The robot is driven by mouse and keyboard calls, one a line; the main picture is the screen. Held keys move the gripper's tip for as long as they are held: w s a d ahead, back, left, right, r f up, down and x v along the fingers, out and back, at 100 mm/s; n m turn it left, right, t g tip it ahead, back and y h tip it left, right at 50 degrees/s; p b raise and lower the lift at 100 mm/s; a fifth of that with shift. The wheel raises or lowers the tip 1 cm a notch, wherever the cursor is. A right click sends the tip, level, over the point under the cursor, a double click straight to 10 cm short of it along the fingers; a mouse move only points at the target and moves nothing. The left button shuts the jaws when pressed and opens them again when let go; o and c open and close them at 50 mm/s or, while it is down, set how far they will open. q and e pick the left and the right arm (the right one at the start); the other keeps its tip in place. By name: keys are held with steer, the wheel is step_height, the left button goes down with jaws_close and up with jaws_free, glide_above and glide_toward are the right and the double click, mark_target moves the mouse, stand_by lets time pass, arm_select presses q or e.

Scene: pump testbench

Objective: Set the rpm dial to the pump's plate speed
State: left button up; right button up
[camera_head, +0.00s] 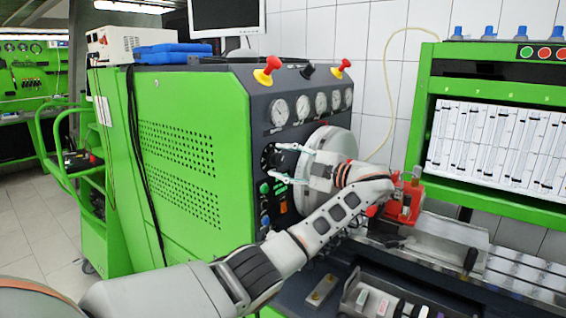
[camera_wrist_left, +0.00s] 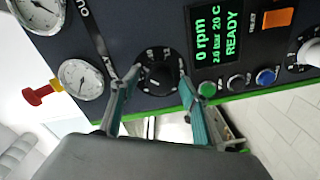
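The rpm dial (camera_wrist_left: 158,76) is a round black knob with pale marks around it on the dark control panel. It also shows in the head view (camera_head: 268,158), partly behind my fingers. My left gripper (camera_head: 281,163) reaches the panel from the right. In the wrist view its two fingers (camera_wrist_left: 157,84) are apart, one on each side of the dial, with no clear grip on it. The display (camera_wrist_left: 213,38) reads 0 rpm, 2.6 bar, 20 C, READY. A red unit (camera_head: 405,203), perhaps the pump, sits on the bench behind my forearm; no plate is legible. My right gripper is out of view.
A green button (camera_wrist_left: 207,89), a blue button (camera_wrist_left: 266,76) and an orange switch (camera_wrist_left: 277,18) sit near the dial. Several gauges (camera_head: 280,112) line the panel top. A big round disc (camera_head: 325,150) stands close to my wrist. A tool tray (camera_head: 350,297) lies in front.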

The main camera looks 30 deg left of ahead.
arm_select(q)
steer(key=shift+d, duration=0.1)
steer(key=d, duration=1.1)
steer(key=shift+s+d, duration=0.35)
steer(key=shift+d, duration=0.05)
